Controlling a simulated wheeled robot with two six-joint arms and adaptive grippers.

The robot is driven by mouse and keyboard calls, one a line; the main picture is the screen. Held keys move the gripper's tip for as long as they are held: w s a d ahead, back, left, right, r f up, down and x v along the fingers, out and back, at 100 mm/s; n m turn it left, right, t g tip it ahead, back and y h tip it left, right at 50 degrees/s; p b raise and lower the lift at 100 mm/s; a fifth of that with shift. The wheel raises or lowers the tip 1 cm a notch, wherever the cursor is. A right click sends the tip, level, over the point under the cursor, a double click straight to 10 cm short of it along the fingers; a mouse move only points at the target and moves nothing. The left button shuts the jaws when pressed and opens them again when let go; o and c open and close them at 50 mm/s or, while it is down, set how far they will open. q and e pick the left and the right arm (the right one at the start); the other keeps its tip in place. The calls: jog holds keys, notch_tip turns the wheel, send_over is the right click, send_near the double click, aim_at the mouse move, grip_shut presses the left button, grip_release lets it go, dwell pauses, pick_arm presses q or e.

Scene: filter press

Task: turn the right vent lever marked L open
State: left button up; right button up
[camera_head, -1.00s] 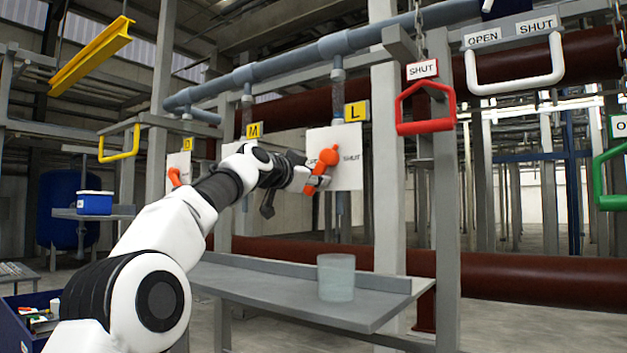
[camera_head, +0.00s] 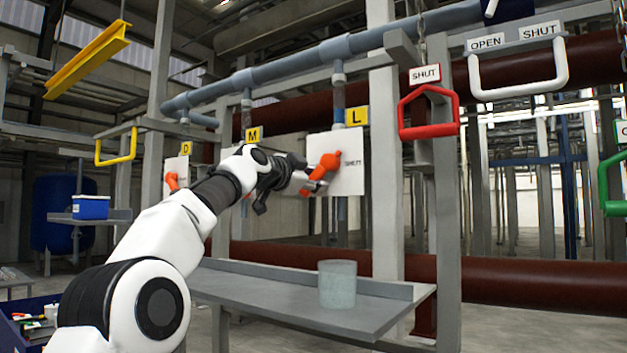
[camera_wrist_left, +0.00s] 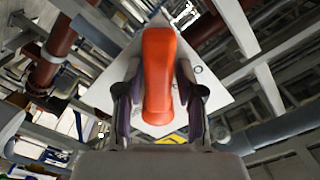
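The orange vent lever (camera_head: 322,168) sits on a white plate (camera_head: 350,182) under the yellow L tag (camera_head: 357,116). It slants from its hub at upper right down to the lower left. The word SHUT shows on the plate's right side; the label on the left is hidden behind the lever and gripper. My left gripper (camera_head: 310,187) is at the lever's lower end. My right gripper is not in view.
A grey shelf (camera_head: 270,291) with a translucent cup (camera_head: 337,284) is below the plate. A red handle (camera_head: 428,132) marked SHUT hangs to the right, beside a grey post (camera_head: 446,230). The M tag (camera_head: 253,135) and the D lever (camera_head: 172,181) are to the left.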

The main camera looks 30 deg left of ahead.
pick_arm(q)
jog(key=shift+w+f, duration=0.1)
jog(key=shift+w, duration=0.1)
jog(key=shift+s, duration=0.1)
jog(key=s, duration=0.7)
jog(key=shift+a, duration=0.3)
jog(key=shift+s, duration=0.15)
